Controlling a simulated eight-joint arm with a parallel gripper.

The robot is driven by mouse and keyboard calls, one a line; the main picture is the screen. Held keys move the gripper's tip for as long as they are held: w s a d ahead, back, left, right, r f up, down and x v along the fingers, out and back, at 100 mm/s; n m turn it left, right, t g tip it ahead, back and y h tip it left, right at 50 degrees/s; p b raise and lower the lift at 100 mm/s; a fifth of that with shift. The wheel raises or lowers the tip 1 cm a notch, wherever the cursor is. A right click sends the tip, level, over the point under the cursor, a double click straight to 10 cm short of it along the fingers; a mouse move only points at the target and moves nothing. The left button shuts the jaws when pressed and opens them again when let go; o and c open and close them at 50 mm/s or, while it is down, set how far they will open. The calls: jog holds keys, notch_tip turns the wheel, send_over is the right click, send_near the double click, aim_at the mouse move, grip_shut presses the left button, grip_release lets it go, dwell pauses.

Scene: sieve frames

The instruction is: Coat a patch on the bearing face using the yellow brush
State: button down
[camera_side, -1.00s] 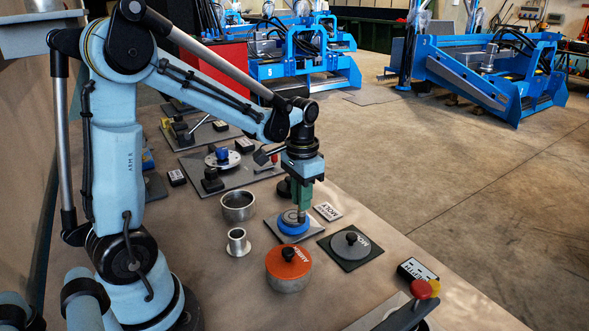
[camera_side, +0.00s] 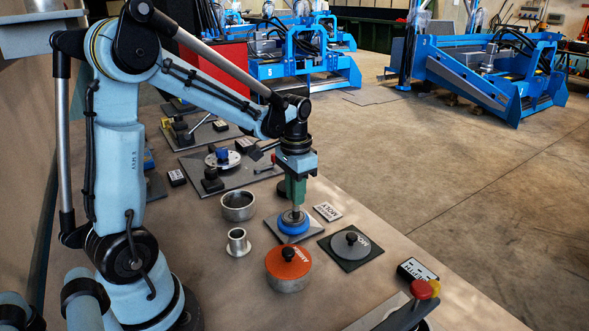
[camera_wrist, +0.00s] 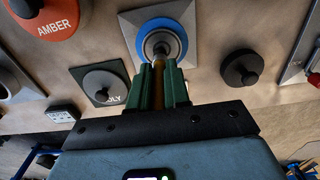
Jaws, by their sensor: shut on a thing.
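My gripper (camera_side: 296,200) points straight down and is shut on the brush (camera_wrist: 158,95). The brush's yellow-brown shaft shows between the green fingers in the wrist view (camera_wrist: 160,75). The brush's lower end is over a round piece with a blue rim (camera_side: 293,229) and a grey middle. This piece lies on a grey square plate (camera_side: 313,234), and its blue rim also shows in the wrist view (camera_wrist: 160,23). I cannot tell whether the bristles touch the grey middle. No piece is clearly marked as the bearing face.
An orange-lidded tin marked AMBER (camera_side: 288,265) stands in front. A grey knobbed lid (camera_side: 350,243) lies on a dark square mat to the right. A steel cup (camera_side: 238,206) and a flanged spool (camera_side: 238,244) stand left. A red button (camera_side: 421,289) is at front right.

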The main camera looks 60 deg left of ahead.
jog(key=d, duration=0.2)
jog(key=shift+d, duration=0.3)
jog(key=shift+s+d, duration=0.1)
jog(key=shift+s, duration=0.15)
jog(key=shift+s+a, duration=0.2)
jog(key=shift+s, duration=0.05)
jog(key=shift+w+a, duration=0.1)
jog(key=shift+a, duration=2.65)
jog(key=shift+d, duration=2.75)
jog(key=shift+d+r, duration=0.15)
jog(key=shift+d, duration=0.05)
notch_tip(320, 180, up, 8)
